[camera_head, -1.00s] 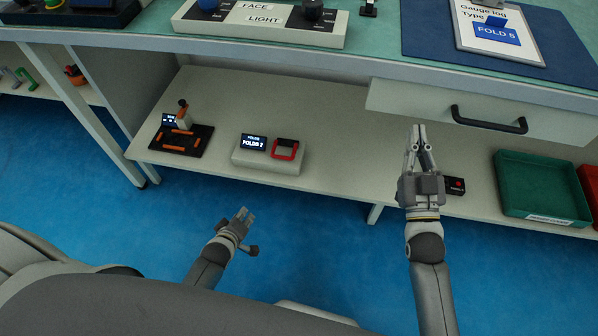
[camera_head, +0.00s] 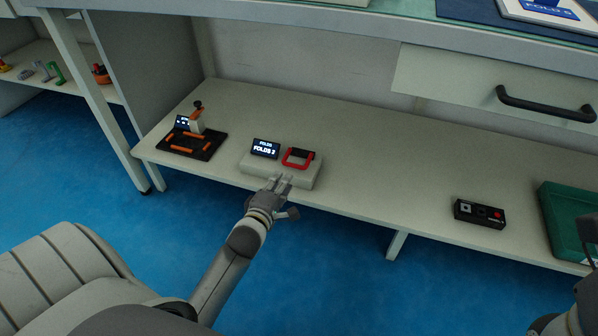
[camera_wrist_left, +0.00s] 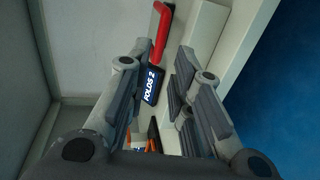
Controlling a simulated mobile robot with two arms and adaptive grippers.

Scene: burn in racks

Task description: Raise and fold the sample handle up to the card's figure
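The sample is a pale block (camera_head: 262,167) on the lower shelf with a red U-shaped handle (camera_head: 287,163) and a small display (camera_head: 265,148) reading "FOLDS 2". I cannot tell the handle's exact angle. My left gripper (camera_head: 281,180) is at the block's front side, below the handle, apparently empty. In the left wrist view its fingers (camera_wrist_left: 160,62) are spread, with the display (camera_wrist_left: 151,86) and red handle (camera_wrist_left: 162,32) beyond them. The card (camera_head: 548,8) is cut off at the top right and reads "FOLD 5". Only a dark part of my right arm shows at the right edge.
A black tray with orange parts (camera_head: 178,150) stands left on the shelf. A black box with a red button (camera_head: 479,213) and a green bin (camera_head: 562,225) are to the right. A drawer with a black handle (camera_head: 545,104) overhangs the shelf. The shelf's middle is clear.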

